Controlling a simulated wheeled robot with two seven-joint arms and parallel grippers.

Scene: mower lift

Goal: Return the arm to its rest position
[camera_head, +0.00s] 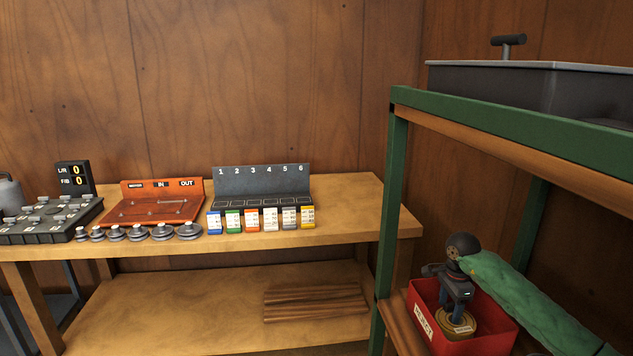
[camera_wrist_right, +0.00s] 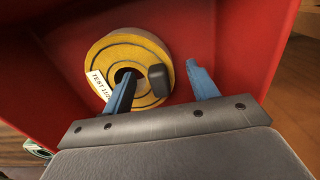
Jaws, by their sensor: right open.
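My right arm, in a green sleeve, comes in from the right of the head view. My right gripper (camera_head: 457,308) points down into a red bin (camera_head: 478,342) with a white label. A round yellow disc (camera_head: 456,323) with dark rings lies in the bin below the fingers. In the right wrist view the gripper (camera_wrist_right: 160,78) is open, its two blue fingers apart above the disc (camera_wrist_right: 105,52). A dark knob (camera_wrist_right: 158,81) on the disc shows between the fingers, with no finger seen pressing on it. My left gripper is out of view.
The bin stands on a lower shelf of a green-framed rack (camera_head: 520,130), whose upper shelf carries a dark tray (camera_head: 530,85). A wooden bench (camera_head: 350,215) at left holds an orange board (camera_head: 155,205), a numbered rack (camera_head: 262,183) and several grey weights (camera_head: 162,232).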

